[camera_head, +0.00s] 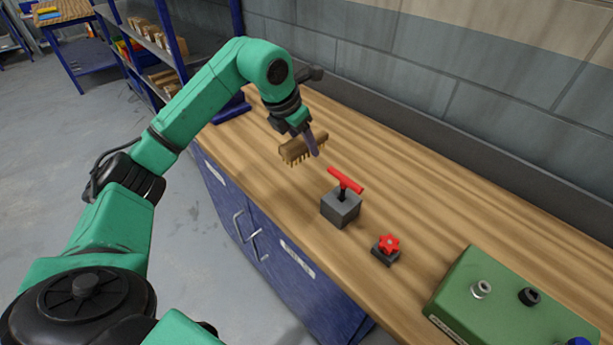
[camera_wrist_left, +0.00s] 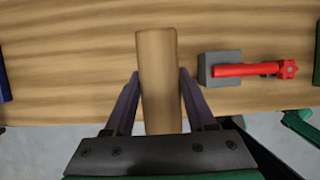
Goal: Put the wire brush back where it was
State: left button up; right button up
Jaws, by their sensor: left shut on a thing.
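The wire brush (camera_head: 303,149) has a tan wooden back with bristles pointing down. In the head view it is at the far part of the wooden table, held by my left gripper (camera_head: 304,142). In the left wrist view the brush's wooden back (camera_wrist_left: 158,75) lies between the two fingers of my left gripper (camera_wrist_left: 159,98), which is shut on it. The bristles are hidden in that view. I cannot tell whether the bristle tips touch the table. My right gripper is not in view.
A green box (camera_head: 490,300) is at the lower right. Bare wooden table (camera_head: 420,190) lies along the wall. Blue shelves (camera_head: 165,50) stand behind.

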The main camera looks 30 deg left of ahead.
aim_at(288, 147)
pick_arm(q)
jog(key=f, duration=0.4)
jog(key=f+p, duration=0.1)
jog(key=f, duration=0.3)
jog(key=f+p, duration=0.1)
jog(key=f, duration=0.3)
jog(key=shift+w, duration=0.35)
jog(key=shift+w+f, duration=0.1)
jog(key=shift+f, duration=0.1)
jog(key=o, duration=1.3)
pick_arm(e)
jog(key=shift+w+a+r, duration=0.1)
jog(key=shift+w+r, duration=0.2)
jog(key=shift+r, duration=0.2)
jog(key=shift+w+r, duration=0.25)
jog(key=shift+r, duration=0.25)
pick_arm(q)
jog(key=b+v, duration=0.2)
jog(key=v, duration=1)
jog(key=shift+r, duration=0.15)
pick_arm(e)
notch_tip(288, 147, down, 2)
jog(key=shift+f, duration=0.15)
